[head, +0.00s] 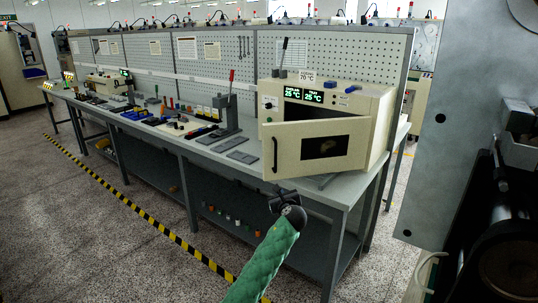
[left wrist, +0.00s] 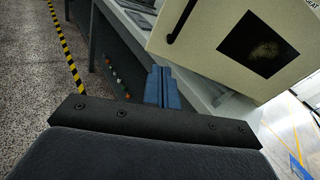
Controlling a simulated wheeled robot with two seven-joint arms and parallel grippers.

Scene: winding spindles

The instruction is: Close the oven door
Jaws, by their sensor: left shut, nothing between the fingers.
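The oven (head: 374,103) is a beige box with green displays reading 25 °C, near the right end of the workbench. Its door (head: 345,144) stands ajar, hinged on the right and swung out toward me. The door has a dark window and a black vertical handle (head: 275,155) on its left edge. My left gripper (head: 285,196) is in front of and below the door, apart from it. In the left wrist view the blue fingers (left wrist: 165,86) are shut together and empty. The door (left wrist: 213,65) and handle (left wrist: 183,20) show beyond them.
The grey workbench (head: 336,191) carries a lever press (head: 230,110), flat grey plates (head: 241,156) and small parts to the left. A pegboard stands behind. Yellow-black floor tape (head: 140,206) runs along the bench. A grey panel (head: 451,100) blocks the right of the head view.

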